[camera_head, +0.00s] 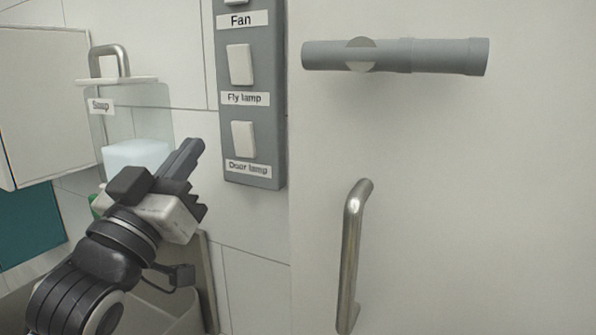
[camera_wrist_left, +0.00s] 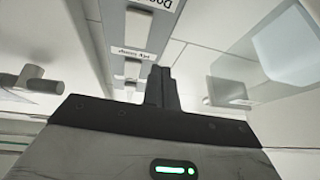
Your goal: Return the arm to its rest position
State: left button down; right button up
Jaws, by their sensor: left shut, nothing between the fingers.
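My left gripper (camera_head: 194,158) comes in from the lower left in the head view. Its fingers are shut with nothing between them and point up and to the right, in front of the tiled wall. They appear just left of a grey switch panel (camera_head: 266,100), and I see no contact. In the left wrist view the shut fingers (camera_wrist_left: 161,84) stand at the middle, with the panel (camera_wrist_left: 136,45) beyond and to their left. My right gripper is in neither view.
The panel has white rocker switches labelled Fan, Fly lamp (camera_head: 240,64) and Door lamp (camera_head: 243,139). A soap dispenser (camera_head: 135,155) hangs behind my left arm. On the right a pale door (camera_head: 480,200) carries a grey cylindrical fitting (camera_head: 432,55) and a metal handle (camera_head: 351,255). A white cabinet (camera_head: 45,100) is at far left.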

pick_arm(q)
notch_tip(320, 180, down, 27)
jog(key=s+g+y, duration=0.2)
jog(key=g, duration=0.4)
jog(key=s+d+f+g+y, duration=0.1)
jog(key=s+f+g, duration=0.5)
jog(key=s+f, duration=0.8)
notch_tip(320, 180, down, 5)
jog(key=shift+s+r+p, duration=0.2)
jog(key=shift+s+p, duration=0.2)
